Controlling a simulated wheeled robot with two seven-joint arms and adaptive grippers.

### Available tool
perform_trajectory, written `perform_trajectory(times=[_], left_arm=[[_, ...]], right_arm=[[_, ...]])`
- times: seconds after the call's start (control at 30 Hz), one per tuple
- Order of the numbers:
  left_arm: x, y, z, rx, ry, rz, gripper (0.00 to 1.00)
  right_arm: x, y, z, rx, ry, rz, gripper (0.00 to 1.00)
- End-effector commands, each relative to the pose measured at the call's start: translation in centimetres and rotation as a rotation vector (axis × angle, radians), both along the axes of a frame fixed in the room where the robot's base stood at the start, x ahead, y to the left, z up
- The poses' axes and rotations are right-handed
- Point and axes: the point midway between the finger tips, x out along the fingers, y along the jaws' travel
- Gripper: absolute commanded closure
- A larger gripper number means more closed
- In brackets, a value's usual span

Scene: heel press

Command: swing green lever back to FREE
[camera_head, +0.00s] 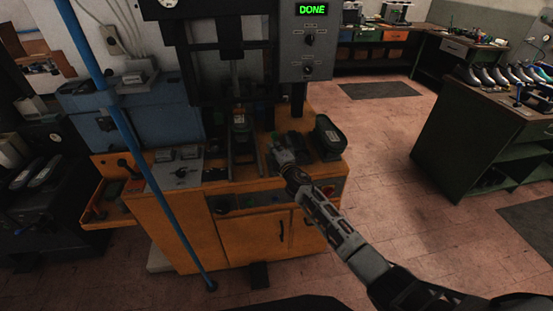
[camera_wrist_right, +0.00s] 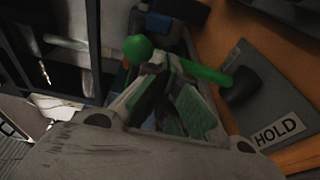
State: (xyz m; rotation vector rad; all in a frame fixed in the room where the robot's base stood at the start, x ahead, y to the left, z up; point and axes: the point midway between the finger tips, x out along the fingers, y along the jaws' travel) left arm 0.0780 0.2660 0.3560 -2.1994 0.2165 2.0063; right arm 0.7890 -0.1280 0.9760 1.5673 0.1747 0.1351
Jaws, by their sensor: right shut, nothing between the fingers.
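The green lever (camera_wrist_right: 208,73) shows in the right wrist view, with a round green knob (camera_wrist_right: 138,48) at its left end and a black hub (camera_wrist_right: 240,88) at its right end. A plate with a HOLD label (camera_wrist_right: 278,133) lies by the hub. My right gripper (camera_wrist_right: 168,75) is shut and empty, its fingertips close to the lever's shaft between knob and hub. Whether they touch it I cannot tell. In the head view my right gripper (camera_head: 278,150) is over the orange bench's right part and hides most of the lever. No FREE label is readable. My left gripper is not in view.
The press (camera_head: 235,50) stands behind the gripper, with a control box (camera_head: 305,45) whose display reads DONE. A blue pole (camera_head: 135,140) crosses the left side.

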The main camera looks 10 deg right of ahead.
Motion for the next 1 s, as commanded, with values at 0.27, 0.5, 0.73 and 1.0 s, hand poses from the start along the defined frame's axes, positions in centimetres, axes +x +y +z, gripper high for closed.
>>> perform_trajectory(times=[0.27,0.5,0.73,1.0], left_arm=[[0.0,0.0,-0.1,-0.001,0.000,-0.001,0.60],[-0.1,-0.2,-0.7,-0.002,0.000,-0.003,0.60],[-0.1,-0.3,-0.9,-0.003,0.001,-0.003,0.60],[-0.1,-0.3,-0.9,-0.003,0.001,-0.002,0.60]], right_arm=[[0.9,-0.1,0.2,0.001,-0.001,-0.001,1.00],[1.9,0.0,0.3,0.000,-0.001,-0.001,1.00],[2.5,0.0,0.3,0.001,-0.001,-0.001,1.00],[2.6,-0.1,0.5,0.000,-0.002,-0.001,1.00]])
